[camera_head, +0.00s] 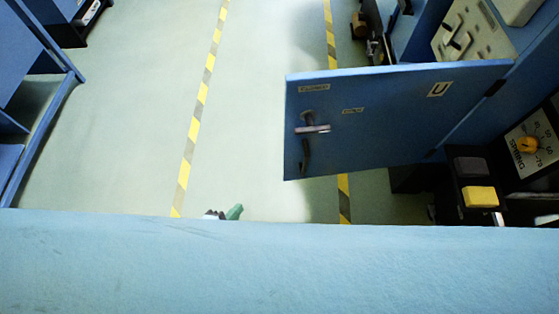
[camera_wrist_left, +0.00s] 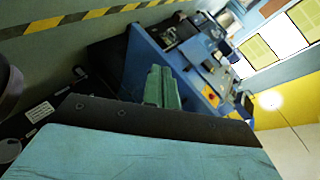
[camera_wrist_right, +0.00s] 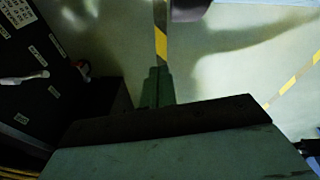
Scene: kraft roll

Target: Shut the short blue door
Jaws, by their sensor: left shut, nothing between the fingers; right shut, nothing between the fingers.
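The short blue door (camera_head: 390,135) stands open in the head view, hinged on the blue cabinet at the right and reaching left over the floor. It bears small labels, a grey lever handle (camera_head: 312,129) and a dark pull below it. In the right wrist view a dark labelled panel with a pale handle, apparently this door (camera_wrist_right: 30,110), fills the left side. My right gripper (camera_wrist_right: 157,86) is shut and empty, right of the panel.
Blue furniture (camera_head: 30,75) stands at the far left. Striped tape (camera_head: 200,95) marks the floor, which is clear left of the door.

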